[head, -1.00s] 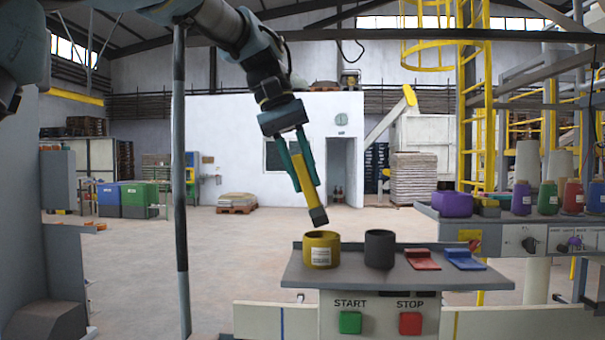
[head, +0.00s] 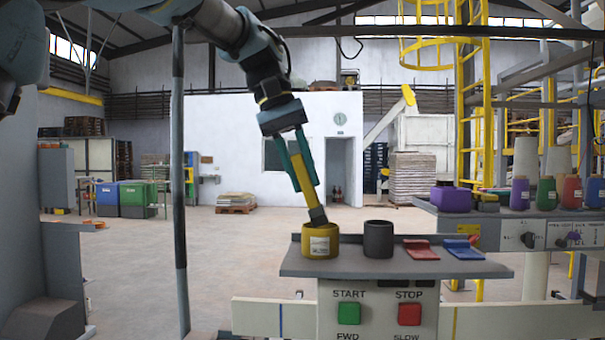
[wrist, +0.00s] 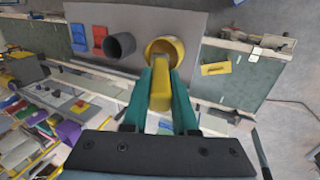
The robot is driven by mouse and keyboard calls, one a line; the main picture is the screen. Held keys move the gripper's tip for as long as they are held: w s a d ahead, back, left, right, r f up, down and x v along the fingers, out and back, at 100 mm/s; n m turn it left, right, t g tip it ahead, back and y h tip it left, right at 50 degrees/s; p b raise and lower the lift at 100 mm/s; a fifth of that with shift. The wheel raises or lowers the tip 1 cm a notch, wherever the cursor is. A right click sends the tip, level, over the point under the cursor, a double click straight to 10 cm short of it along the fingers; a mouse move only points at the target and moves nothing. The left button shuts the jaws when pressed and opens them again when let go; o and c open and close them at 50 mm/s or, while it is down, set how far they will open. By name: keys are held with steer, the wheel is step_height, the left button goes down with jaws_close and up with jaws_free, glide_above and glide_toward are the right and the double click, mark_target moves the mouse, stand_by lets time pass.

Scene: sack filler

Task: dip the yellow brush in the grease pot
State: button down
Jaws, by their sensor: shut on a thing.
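My gripper (head: 308,186) is shut on the yellow brush (head: 302,176), which hangs tilted with its dark end down. The dark end overlaps the mouth of a yellow pot (head: 320,246) with a white label; I cannot tell how deep it reaches. A dark grey pot (head: 378,242) stands to the right. I cannot read which pot is the grease pot. In the wrist view the brush handle (wrist: 160,92) lies between my teal fingers and its far end shows over the yellow pot's opening (wrist: 178,46).
The pots stand on a grey shelf (head: 300,268) with a red pedal-like piece (head: 421,250) and a blue one (head: 462,250) at right. Green START (head: 349,313) and red STOP (head: 409,314) buttons are below. A purple container (head: 451,199) and several spools sit on the machine at right.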

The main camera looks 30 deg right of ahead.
steer(key=shift+f, duration=0.65)
stand_by(1.6)
steer(key=shift+r, duration=0.1)
step_height(320, 180, up, 7)
steer(key=p, duration=0.7)
